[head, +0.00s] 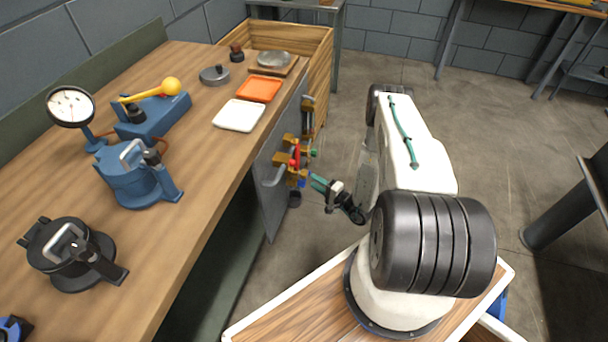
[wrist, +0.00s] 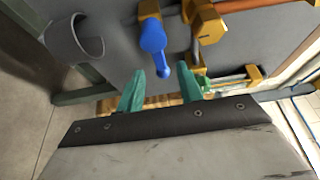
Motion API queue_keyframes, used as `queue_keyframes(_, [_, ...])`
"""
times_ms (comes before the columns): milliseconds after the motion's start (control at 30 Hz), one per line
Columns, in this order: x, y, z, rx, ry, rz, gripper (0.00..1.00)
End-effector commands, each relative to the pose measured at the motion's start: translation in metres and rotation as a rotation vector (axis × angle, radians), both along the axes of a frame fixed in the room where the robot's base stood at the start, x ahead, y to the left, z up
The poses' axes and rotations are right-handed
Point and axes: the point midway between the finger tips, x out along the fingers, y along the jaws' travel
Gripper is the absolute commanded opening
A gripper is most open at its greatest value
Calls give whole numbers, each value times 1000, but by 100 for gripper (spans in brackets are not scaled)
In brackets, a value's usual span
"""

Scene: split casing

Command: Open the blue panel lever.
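The blue panel lever (wrist: 153,38) is on the grey panel (wrist: 110,45) in the wrist view, beside brass-coloured pipe fittings. Its rounded end points down in the picture, toward my gripper (wrist: 160,84). The green fingers are apart, with a gap between them, and the lever's lower end shows in that gap. I cannot tell how deep it lies between the fingers, or whether they touch it. In the head view, the blue lever (head: 301,183) is a small patch low on the panel (head: 272,180), just left of my gripper (head: 316,183).
Brass fittings (wrist: 207,22) and copper pipe sit right of the lever. A grey curved cup (wrist: 75,42) is on the left. In the head view a red lever (head: 294,160) is above the blue one. The workbench (head: 190,235) stands left; open floor (head: 330,90) lies beyond the panel.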

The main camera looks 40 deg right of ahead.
Motion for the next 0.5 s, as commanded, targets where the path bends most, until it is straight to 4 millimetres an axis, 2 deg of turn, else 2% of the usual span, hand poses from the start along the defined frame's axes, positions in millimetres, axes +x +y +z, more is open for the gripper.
queue_keyframes(200, [34,10,0,-1,-1,3,36])
queue_keyframes(333, [47,14,0,-1,-1,3,36])
queue_keyframes(500, [52,16,0,1,0,3,36])
